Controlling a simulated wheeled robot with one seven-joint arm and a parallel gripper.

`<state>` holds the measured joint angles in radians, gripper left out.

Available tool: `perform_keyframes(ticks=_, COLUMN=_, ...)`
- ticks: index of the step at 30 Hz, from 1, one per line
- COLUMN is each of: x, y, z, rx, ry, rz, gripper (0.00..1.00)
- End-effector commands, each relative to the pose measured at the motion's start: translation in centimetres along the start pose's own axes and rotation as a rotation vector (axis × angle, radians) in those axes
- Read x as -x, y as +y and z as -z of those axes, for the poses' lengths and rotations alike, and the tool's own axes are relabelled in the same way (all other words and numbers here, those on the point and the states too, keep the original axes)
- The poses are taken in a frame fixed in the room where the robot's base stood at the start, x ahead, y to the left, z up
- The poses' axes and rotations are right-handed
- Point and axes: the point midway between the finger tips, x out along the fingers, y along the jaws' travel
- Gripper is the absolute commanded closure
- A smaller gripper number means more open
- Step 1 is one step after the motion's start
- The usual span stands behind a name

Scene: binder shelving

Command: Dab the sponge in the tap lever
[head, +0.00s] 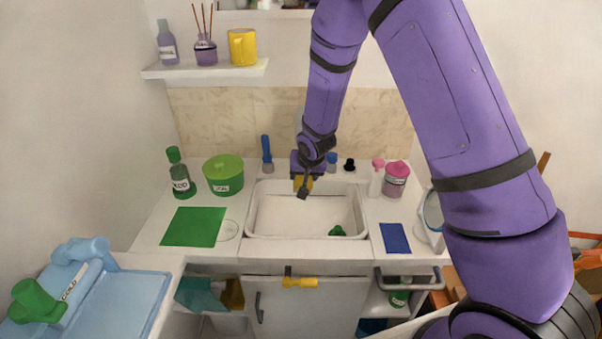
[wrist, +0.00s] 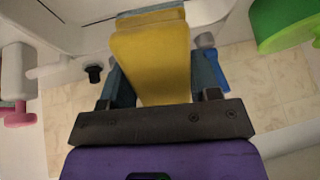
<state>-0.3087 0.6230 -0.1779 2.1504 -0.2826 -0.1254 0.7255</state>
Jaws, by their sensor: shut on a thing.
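My gripper (head: 303,188) is over the back part of the white sink basin (head: 262,229) in the head view. It is shut on a yellow sponge (head: 306,183). In the wrist view the sponge (wrist: 152,60) stands out between the two jaws, long and flat-faced. The tap itself is not clearly visible; my gripper and arm cover the middle of the sink's back edge. A blue upright handle (head: 266,148) stands left of my gripper there, and a blue knob (head: 332,159) and a black knob (head: 349,165) are to its right. I cannot tell which is the tap lever.
A green tub (head: 224,175) and a green-capped bottle (head: 180,176) stand left of the sink. A pink-lidded jar (head: 396,179) stands right. A green mat (head: 193,227) and a blue cloth (head: 395,238) lie in front. A small green object (head: 337,231) is in the basin.

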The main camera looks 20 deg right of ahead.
Motion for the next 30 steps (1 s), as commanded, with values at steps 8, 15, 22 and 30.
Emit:
perform_keyframes(ticks=8, x=1.0, y=0.4, z=-1.7, rx=0.001, ry=0.0, rz=0.001, gripper=0.62)
perform_keyframes(ticks=15, x=1.8, y=0.9, z=-3.0, rx=0.0, ry=0.0, rz=0.0, gripper=0.62)
perform_keyframes(ticks=22, x=2.5, y=1.2, z=-4.4, rx=0.001, ry=-0.001, rz=0.001, gripper=0.62)
perform_keyframes(ticks=30, x=3.1, y=1.6, z=-5.4, rx=0.0, ry=0.0, rz=0.0, gripper=0.62)
